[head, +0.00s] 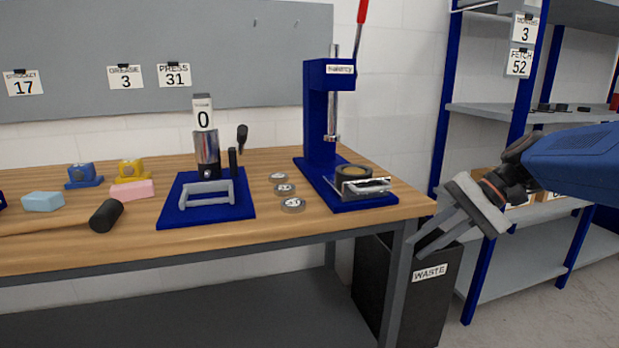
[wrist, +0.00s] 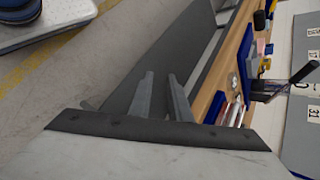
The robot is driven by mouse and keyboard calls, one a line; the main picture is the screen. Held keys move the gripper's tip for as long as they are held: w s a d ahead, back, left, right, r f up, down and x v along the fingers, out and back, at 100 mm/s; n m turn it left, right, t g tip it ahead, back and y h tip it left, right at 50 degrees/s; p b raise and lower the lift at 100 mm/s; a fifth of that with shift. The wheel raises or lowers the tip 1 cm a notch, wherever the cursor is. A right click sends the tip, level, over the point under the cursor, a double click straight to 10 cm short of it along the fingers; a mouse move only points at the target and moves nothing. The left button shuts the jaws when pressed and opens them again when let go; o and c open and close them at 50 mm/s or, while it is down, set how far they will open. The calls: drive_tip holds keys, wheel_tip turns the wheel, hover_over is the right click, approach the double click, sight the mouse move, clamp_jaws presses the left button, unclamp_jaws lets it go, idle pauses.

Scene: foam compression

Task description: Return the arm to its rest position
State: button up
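My gripper (head: 437,232) is at the right in the head view, past the bench's right end and above the waste bin. My blue arm reaches in from the right edge, and the gripper points down and left. Its two fingers stand apart with nothing between them.
The wooden bench (head: 270,235) holds a blue press (head: 318,120), a blue fixture (head: 205,195), a mallet (head: 106,216), several weights and foam blocks. The black waste bin (head: 430,300) stands below my gripper. Blue-post shelving (head: 490,110) stands behind my arm.

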drive_tip(key=s+d+f+n+t+h, duration=0.2)
drive_tip(key=s+f+n+h, duration=0.1)
drive_tip(key=s+f, duration=0.4)
drive_tip(key=s+d+f+n+t+h, duration=0.2)
drive_tip(key=s+f+h, duration=0.4)
drive_tip(key=s, duration=0.3)
drive_tip(key=shift+d+f+n, duration=0.4)
drive_tip(key=shift+d+f, duration=0.2)
drive_tip(key=shift+d, duration=0.1)
